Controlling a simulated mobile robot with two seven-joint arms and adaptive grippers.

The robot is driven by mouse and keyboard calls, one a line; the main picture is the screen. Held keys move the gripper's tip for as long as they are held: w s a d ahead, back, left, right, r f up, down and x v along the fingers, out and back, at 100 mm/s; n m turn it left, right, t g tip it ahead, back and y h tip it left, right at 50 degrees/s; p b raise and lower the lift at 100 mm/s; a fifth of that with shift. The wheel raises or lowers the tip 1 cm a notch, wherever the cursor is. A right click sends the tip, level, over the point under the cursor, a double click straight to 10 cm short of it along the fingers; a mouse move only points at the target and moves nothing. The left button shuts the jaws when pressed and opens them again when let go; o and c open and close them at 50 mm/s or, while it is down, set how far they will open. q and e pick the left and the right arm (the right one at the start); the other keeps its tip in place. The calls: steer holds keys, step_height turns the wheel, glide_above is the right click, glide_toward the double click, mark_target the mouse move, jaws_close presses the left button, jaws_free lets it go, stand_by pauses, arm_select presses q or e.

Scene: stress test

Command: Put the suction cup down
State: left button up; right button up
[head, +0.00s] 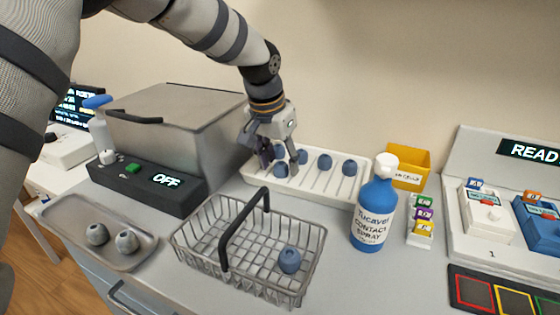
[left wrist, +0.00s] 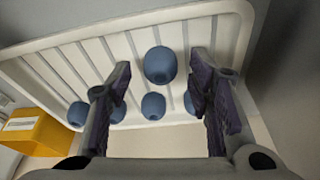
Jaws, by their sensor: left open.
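Several blue, rounded suction cups sit in the white slotted rack (head: 318,187) behind the wire basket. My left gripper (head: 279,160) is over the rack's left part, pointing down, with its fingers apart. One blue cup (head: 281,170) is at its fingertips. In the left wrist view a blue cup (left wrist: 160,65) shows in the gap between the two open fingers (left wrist: 160,100), with no visible contact. More cups (left wrist: 153,106) stand in a row in the rack (left wrist: 85,52), some partly hidden by the fingers. My right gripper is not in view.
A wire basket (head: 196,254) with a black handle holds one blue cup (head: 289,260). A grey tray (head: 72,222) holds two greyish cups. A blue spray bottle (head: 373,215), yellow bin (head: 408,167) and lidded grey machine (head: 180,112) reading OFF stand close around the rack.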

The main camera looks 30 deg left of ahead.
arm_select(q)
steer(key=v, duration=1.1)
steer(key=shift+r+p, duration=0.35)
steer(key=shift+p, duration=0.1)
steer(key=shift+s, duration=0.15)
